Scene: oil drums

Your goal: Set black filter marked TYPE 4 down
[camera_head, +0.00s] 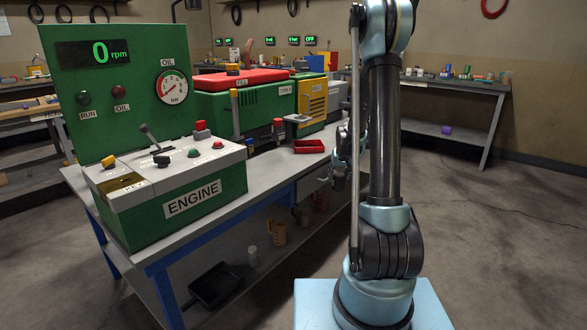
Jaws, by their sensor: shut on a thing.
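My gripper (341,168) shows small and dark at the right edge of the engine bench (290,160), partly hidden behind my upright arm. It is shut on a dark thing that I take for the black filter. The filter's outline blends with the gripper, and no TYPE 4 marking can be read on it. I cannot tell whether it touches the bench.
A red tray (308,146) lies on the bench left of my gripper. The green ENGINE box (190,190) and gauge panel stand at the front left. Below, the shelf holds a black pan (215,285) and an orange jug (279,232). Floor at right is clear.

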